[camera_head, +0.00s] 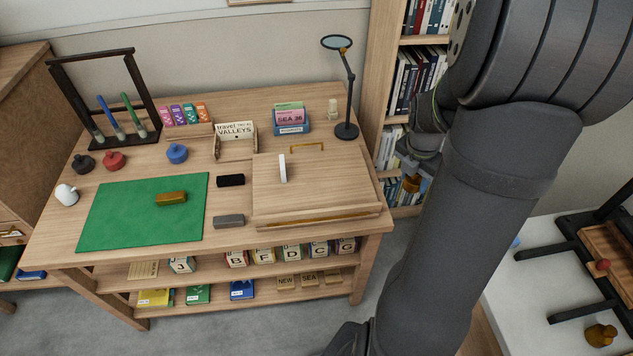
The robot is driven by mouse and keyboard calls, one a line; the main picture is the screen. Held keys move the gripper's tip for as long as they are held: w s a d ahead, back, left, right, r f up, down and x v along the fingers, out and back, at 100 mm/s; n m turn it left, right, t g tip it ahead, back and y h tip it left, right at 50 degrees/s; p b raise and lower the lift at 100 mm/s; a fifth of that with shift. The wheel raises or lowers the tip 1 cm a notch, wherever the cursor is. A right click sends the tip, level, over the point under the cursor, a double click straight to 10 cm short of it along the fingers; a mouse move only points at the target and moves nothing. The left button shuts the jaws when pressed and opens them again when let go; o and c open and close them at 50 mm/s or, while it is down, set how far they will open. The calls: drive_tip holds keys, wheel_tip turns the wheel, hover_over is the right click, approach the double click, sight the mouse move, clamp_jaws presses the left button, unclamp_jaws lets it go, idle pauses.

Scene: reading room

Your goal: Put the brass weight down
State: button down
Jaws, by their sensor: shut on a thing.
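My gripper (409,168) hangs in front of the bookcase, to the right of the wooden desk (120,255), and is seen small and partly behind my own arm. It is shut on the brass weight (411,184), a small brass-coloured piece showing below the fingers. The weight is held in the air, clear of the desk. Its full shape is hard to make out. A brass-coloured bar (171,198) lies on the green mat (110,220) on the desk.
A sloped wooden board (325,185) takes up the desk's right side. A black lamp (347,130) stands behind it. Black and grey blocks (229,221) lie beside the mat. At right is a white table (540,300) with a dark rack and a brass-coloured knob-like piece (600,335).

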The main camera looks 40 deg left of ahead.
drive_tip(key=s+a+n, duration=0.3)
drive_tip(key=s+a, duration=0.1)
drive_tip(key=a, duration=0.7)
hover_over(323, 190)
drive_tip(key=f, duration=0.7)
drive_tip(key=shift+s, duration=0.35)
drive_tip(key=shift+f, duration=2.05)
drive_tip(key=shift+f, duration=0.1)
drive_tip(key=c, duration=0.8)
unclamp_jaws()
drive_tip(key=r, duration=0.4)
drive_tip(key=s+r, duration=0.1)
drive_tip(key=r, duration=0.7)
drive_tip(key=shift+s, duration=0.4)
